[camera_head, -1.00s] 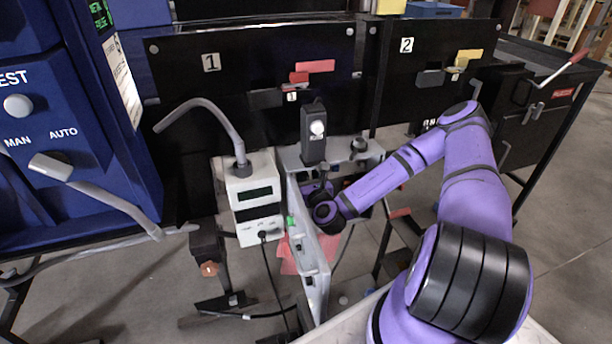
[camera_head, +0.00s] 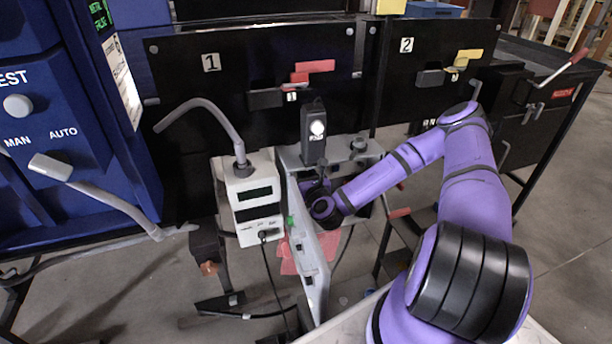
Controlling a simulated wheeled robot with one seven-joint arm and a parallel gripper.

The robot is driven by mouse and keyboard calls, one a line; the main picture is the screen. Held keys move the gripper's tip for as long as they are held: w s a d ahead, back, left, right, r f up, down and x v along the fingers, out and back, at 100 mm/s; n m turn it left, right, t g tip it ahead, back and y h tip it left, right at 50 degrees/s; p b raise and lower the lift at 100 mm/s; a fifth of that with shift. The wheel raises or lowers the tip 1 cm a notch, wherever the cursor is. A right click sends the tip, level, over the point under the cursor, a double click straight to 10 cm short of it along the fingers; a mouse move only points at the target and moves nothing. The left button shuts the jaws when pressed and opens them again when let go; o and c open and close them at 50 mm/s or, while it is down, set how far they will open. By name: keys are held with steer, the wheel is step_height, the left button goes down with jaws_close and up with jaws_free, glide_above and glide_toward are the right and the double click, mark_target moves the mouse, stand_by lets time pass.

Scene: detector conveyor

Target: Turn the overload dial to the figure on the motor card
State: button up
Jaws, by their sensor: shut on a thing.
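A grey control box (camera_head: 372,152) with its door (camera_head: 312,265) swung open stands in the middle of the view. My gripper (camera_head: 318,187) reaches into the box from the right, just behind the door. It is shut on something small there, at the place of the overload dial. The dial and its scale are hidden by my gripper and wrist, so its setting cannot be read. No motor card can be made out with a readable figure.
A white meter box (camera_head: 255,195) with a dark display and grey hose stands close left of the door. A black unit with a pale round knob (camera_head: 317,128) rises above the box. Black panels 1 (camera_head: 211,63) and 2 (camera_head: 406,45) stand behind. A blue cabinet (camera_head: 60,110) is left.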

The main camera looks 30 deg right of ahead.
steer(key=m, duration=0.4)
steer(key=shift+d+f, duration=0.1)
steer(key=shift+d, duration=0.15)
step_height(320, 180, down, 3)
steer(key=m, duration=2.7)
steer(key=shift+s, duration=0.1)
steer(key=shift+a+m, duration=0.15)
steer(key=shift+m, duration=1)
steer(key=shift+a+m, duration=0.15)
steer(key=shift+m, duration=1)
steer(key=o, duration=0.7)
steer(key=shift+r, duration=0.2)
